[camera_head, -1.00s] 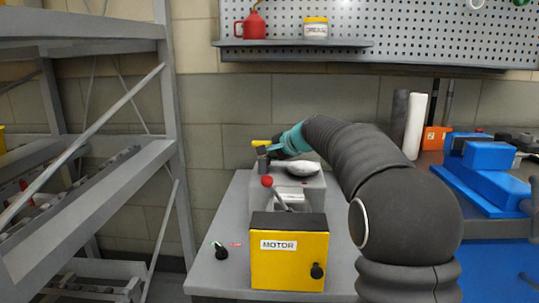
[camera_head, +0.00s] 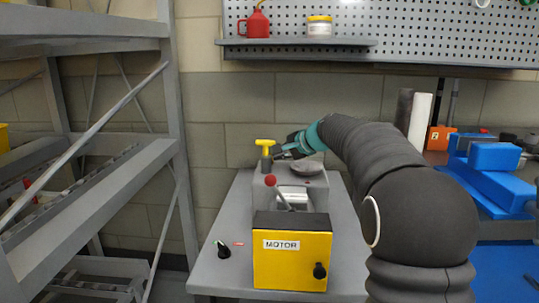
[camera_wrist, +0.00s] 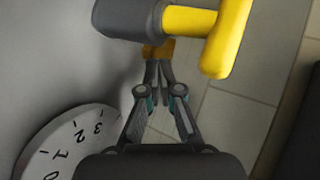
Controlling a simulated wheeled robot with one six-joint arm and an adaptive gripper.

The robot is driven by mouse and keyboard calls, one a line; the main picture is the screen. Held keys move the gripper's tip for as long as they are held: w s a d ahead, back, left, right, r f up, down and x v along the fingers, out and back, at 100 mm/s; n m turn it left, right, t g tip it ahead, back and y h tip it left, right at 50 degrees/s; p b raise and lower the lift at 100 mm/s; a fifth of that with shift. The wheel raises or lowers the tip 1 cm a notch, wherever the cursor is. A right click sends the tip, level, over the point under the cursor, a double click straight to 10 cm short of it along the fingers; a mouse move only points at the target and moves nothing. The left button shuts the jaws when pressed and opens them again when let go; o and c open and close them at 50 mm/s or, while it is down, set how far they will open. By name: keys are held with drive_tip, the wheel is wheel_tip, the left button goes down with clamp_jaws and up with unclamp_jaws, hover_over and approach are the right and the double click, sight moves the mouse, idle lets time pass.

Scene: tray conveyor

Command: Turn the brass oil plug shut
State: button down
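The brass oil plug (camera_wrist: 158,50) shows in the wrist view just past my fingertips, partly hidden by a dark grey cylinder above it. My gripper (camera_wrist: 159,70) has its two fingers drawn close together, with their tips at the plug's near side and apparently around it. In the head view my gripper (camera_head: 283,153) is at the grey machine (camera_head: 262,190), and the plug is hidden there. A yellow T-shaped handle (camera_head: 265,143) stands on a dark neck beside my gripper; it fills the top of the wrist view (camera_wrist: 230,38).
A white numbered dial (camera_wrist: 72,145) lies at lower left in the wrist view. In front of the machine stand a red-knobbed lever (camera_head: 271,181) and a yellow MOTOR box (camera_head: 290,262). A metal rack (camera_head: 175,130) is at left, blue equipment (camera_head: 494,157) at right.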

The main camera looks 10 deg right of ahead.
drive_tip(key=a+r+v, duration=0.1)
drive_tip(key=a+v, duration=0.1)
drive_tip(key=v, duration=0.8)
drive_tip(key=shift+s, duration=0.25)
drive_tip(key=shift+a, duration=0.1)
